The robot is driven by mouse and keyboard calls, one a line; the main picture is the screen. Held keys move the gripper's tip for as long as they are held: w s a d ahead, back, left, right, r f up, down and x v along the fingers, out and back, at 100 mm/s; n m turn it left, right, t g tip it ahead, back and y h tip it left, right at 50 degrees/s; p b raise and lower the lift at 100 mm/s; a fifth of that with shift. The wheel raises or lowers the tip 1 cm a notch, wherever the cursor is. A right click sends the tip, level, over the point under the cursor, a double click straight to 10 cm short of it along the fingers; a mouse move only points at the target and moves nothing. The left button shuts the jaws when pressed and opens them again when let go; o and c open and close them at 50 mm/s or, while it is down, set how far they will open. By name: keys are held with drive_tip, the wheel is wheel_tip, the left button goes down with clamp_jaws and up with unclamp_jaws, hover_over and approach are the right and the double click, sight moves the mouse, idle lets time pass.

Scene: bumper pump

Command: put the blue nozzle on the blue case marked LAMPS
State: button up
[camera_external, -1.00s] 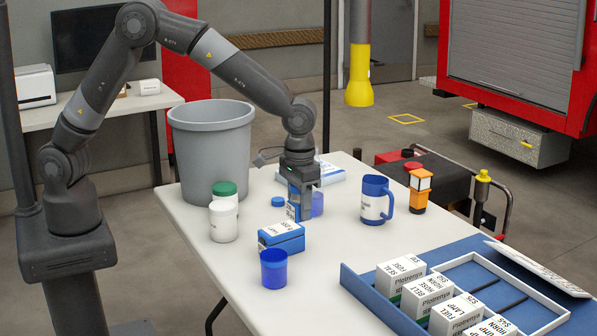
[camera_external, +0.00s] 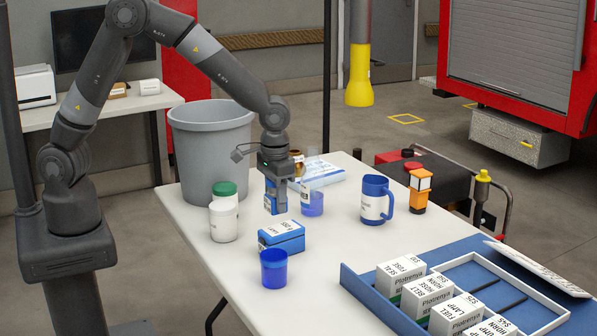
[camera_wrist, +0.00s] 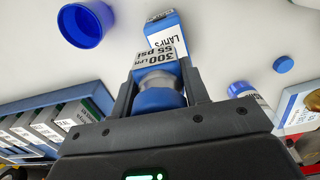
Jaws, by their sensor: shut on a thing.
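My gripper (camera_external: 276,206) is shut on the blue nozzle, with one finger on each side. In the wrist view the nozzle (camera_wrist: 158,98) shows a blue base, a silver neck and a label reading 300 LPM 55 psi. The blue case marked LAMPS (camera_wrist: 165,32) is just beyond it in that view, partly covered by the nozzle. In the external view the case (camera_external: 282,240) lies on the table in front of my gripper, label up. The nozzle is beyond the case there, not over it. Its height above the table is hard to tell.
A blue cup (camera_external: 273,268) stands in front of the case, a white jar (camera_external: 223,221) to its left. A blue tray (camera_external: 372,300) with boxes fills the front right.

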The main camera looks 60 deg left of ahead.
sight(281, 228)
drive_tip(key=shift+w+a+f, duration=0.4)
drive_tip(key=shift+w, duration=0.15)
drive_tip(key=shift+w+a+f, duration=0.35)
drive_tip(key=shift+w+f, duration=0.05)
drive_tip(key=shift+w, duration=0.15)
drive_tip(key=shift+f, duration=1.95)
drive_tip(key=shift+f, duration=0.1)
drive_tip(key=o, duration=1.1)
